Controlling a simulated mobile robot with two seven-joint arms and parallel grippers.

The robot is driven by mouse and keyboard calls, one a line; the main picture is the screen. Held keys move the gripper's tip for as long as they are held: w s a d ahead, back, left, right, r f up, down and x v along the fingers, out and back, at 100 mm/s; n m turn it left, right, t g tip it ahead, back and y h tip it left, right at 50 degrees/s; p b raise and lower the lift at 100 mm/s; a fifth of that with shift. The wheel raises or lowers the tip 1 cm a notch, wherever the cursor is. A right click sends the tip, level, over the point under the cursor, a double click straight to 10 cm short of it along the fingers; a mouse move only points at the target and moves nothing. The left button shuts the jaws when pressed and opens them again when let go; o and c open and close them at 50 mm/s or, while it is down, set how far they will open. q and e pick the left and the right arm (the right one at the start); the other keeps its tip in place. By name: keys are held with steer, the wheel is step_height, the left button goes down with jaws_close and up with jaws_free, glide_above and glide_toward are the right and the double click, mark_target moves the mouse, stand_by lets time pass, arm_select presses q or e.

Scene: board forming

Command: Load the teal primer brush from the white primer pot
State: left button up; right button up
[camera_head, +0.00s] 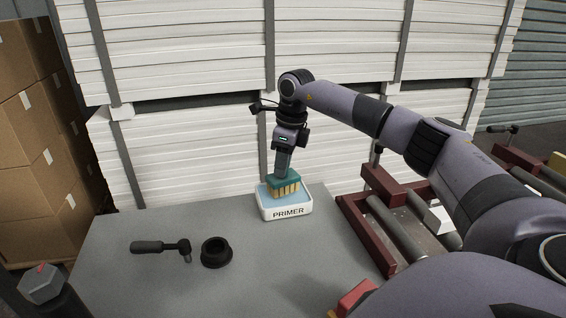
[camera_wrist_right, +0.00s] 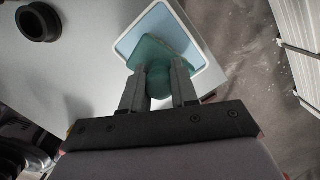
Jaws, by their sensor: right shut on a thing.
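The white primer pot (camera_head: 285,209), lettered PRIMER and with pale blue inside, stands at the far right corner of the grey table. The teal primer brush (camera_head: 284,180) has tan bristles that point down at the pot's pale blue surface; I cannot tell how deep they reach. My right gripper (camera_head: 283,166) is shut on the brush from above. In the right wrist view, the gripper's fingers (camera_wrist_right: 160,92) close around the teal brush (camera_wrist_right: 152,64), with the pot (camera_wrist_right: 185,31) beyond it. My left gripper is not in view.
A black-handled tool (camera_head: 160,247) and a black ring-shaped holder (camera_head: 216,252) lie on the grey table (camera_head: 130,285). A red roller frame (camera_head: 385,225) stands to the right. Stacked white boards (camera_head: 190,150) rise behind the table, and cardboard boxes (camera_head: 40,150) stand at left.

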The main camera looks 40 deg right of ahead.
steer(key=shift+f, duration=0.5)
stand_by(0.4)
stand_by(0.6)
step_height(320, 180, up, 2)
steer(key=shift+r+p, duration=0.1)
steer(key=shift+p, duration=0.85)
steer(key=shift+r+p, duration=0.6)
steer(key=shift+r, duration=0.05)
steer(key=shift+r+p, duration=0.35)
step_height(320, 180, up, 3)
steer(key=p, duration=0.2)
steer(key=shift+p, duration=0.4)
steer(key=shift+f, duration=0.1)
steer(key=shift+a, duration=0.1)
